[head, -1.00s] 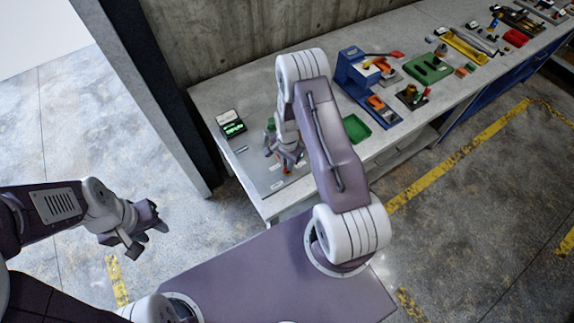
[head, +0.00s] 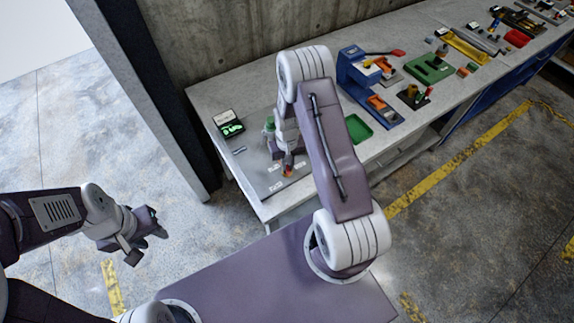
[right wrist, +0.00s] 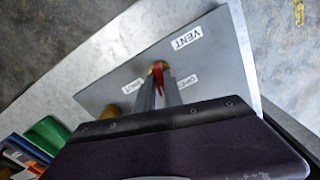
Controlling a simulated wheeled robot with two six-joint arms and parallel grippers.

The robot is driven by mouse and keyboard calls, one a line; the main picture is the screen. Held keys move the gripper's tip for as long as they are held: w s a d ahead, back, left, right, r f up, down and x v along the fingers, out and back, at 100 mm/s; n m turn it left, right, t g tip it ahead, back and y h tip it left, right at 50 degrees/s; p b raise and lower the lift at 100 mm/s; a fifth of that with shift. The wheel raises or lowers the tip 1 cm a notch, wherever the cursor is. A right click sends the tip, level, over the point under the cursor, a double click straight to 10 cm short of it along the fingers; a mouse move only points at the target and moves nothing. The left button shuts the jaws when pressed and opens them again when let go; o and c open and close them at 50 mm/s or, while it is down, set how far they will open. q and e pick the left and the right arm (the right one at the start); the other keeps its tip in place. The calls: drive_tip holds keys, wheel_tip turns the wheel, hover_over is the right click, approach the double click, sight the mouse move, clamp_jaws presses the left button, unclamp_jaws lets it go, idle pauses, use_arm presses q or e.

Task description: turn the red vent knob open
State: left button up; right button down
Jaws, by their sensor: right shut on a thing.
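The red vent knob (right wrist: 159,68) sits on a yellow base on a grey panel (right wrist: 113,93) with a white VENT label (right wrist: 186,39). Two smaller labels, one on the left (right wrist: 132,86) and one on the right (right wrist: 187,81), flank the knob. My right gripper (right wrist: 158,82) is shut on the knob, its fingers hiding part of it. In the head view, the knob (head: 287,171) shows as a small red and orange spot under my right gripper (head: 287,160). My left gripper (head: 146,240) is open and empty, away from the bench over the floor.
A black box with a green display (head: 229,124) stands at the panel's back left. A green tray (head: 357,128) and a blue stand (head: 352,72) are to the right on the bench. A dark post (head: 150,100) rises left of the bench.

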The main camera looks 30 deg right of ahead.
drive_tip(key=shift+w+r+n+b, duration=0.1)
drive_tip(key=shift+w+n+b, duration=0.05)
drive_tip(key=shift+n, duration=0.6)
drive_tip(key=shift+w+r+n+b, duration=0.1)
drive_tip(key=shift+w+n+b, duration=0.05)
drive_tip(key=shift+n, duration=0.6)
drive_tip(key=shift+d, duration=0.1)
drive_tip(key=c, duration=1.7)
unclamp_jaws()
drive_tip(key=shift+n, duration=0.3)
drive_tip(key=shift+o, duration=1.2)
drive_tip(key=shift+f, duration=0.15)
drive_tip(key=shift+s, duration=0.1)
wheel_tip(320, 180, up, 8)
drive_tip(key=shift+r+b, duration=0.1)
drive_tip(key=shift+b, duration=0.85)
drive_tip(key=shift+r, duration=0.45)
